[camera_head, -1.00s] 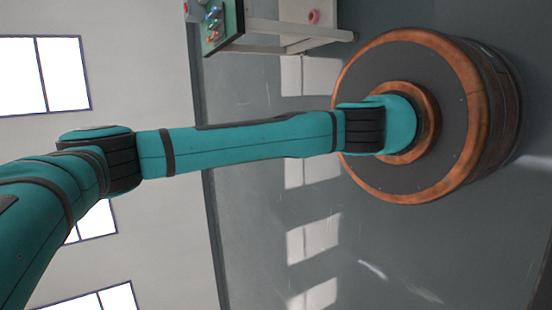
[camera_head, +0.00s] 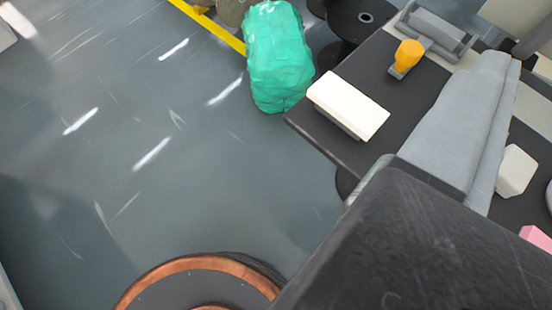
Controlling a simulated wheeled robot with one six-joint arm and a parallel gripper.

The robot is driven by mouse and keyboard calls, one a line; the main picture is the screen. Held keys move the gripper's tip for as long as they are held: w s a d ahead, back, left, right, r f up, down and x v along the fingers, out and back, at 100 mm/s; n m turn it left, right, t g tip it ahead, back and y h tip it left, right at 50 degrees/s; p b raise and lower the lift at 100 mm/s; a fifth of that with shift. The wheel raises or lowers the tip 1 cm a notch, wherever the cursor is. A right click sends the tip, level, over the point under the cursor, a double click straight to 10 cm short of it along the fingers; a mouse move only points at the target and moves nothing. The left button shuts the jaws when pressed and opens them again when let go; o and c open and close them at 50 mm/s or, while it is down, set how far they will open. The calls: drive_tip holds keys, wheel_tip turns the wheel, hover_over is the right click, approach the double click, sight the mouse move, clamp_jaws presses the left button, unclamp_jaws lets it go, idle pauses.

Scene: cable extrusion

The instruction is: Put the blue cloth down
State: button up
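A grey-blue, folded-looking cloth (camera_head: 460,120) lies long and narrow across the dark table (camera_head: 345,70) at the right. Its near end meets the edge of a large dark block (camera_head: 430,250) at the bottom right, which looks like part of my gripper. No fingertips show, so I cannot tell whether the gripper is open or shut, or whether it touches or holds the cloth.
A white block (camera_head: 347,105), a yellow-orange knobbed object (camera_head: 407,57) and a white rounded piece (camera_head: 516,170) are on the table. A green wrapped bundle (camera_head: 278,60) stands beyond its corner. A copper-rimmed round base (camera_head: 200,275) is at the bottom. The floor at left is clear.

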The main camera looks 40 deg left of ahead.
drive_tip(key=s+m+t, duration=0.1)
drive_tip(key=s, duration=0.1)
drive_tip(key=s+m+t, duration=0.1)
drive_tip(key=s, duration=0.2)
drive_tip(key=shift+m+t, duration=0.3)
drive_tip(key=shift+m, duration=0.1)
drive_tip(key=shift+c, duration=0.5)
idle(0.4)
